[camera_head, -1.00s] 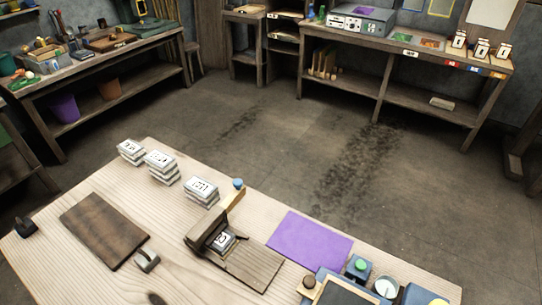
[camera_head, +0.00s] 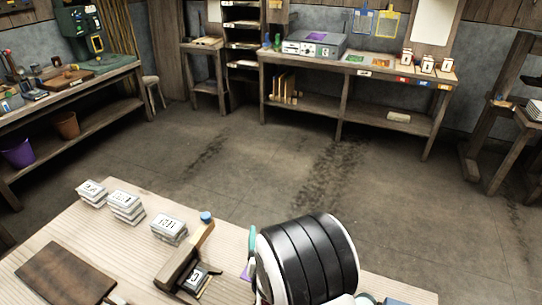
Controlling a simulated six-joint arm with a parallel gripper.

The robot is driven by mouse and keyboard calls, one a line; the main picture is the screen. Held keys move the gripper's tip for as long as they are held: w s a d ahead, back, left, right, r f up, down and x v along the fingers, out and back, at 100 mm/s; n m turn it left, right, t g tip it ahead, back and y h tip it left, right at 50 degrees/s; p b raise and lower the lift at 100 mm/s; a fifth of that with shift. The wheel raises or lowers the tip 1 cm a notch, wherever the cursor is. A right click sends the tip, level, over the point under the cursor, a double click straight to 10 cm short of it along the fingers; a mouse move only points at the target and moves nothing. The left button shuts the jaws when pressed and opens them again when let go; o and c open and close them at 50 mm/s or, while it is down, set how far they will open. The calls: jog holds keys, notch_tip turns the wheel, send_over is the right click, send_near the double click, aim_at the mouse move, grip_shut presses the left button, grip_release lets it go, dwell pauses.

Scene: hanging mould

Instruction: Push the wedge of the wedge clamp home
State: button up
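The wedge clamp (camera_head: 177,270) is a dark wooden piece on the pale table in the lower middle of the head view. A lighter wooden wedge (camera_head: 203,237) with a blue knob (camera_head: 206,217) sticks out at its far end. A small block with a dark mark on a white face (camera_head: 195,278) sits beside the clamp's bar. My arm, a thick black ringed link with white parts, stands just right of the clamp. My gripper is not in view.
Stacks of white marked blocks (camera_head: 126,207) stand left of the clamp on the table (camera_head: 60,235). A dark wooden board (camera_head: 65,275) lies at the lower left. My arm hides most of the table's right side. Floor separates this table from the back bench (camera_head: 385,85).

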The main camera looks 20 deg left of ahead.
aim_at(206, 219)
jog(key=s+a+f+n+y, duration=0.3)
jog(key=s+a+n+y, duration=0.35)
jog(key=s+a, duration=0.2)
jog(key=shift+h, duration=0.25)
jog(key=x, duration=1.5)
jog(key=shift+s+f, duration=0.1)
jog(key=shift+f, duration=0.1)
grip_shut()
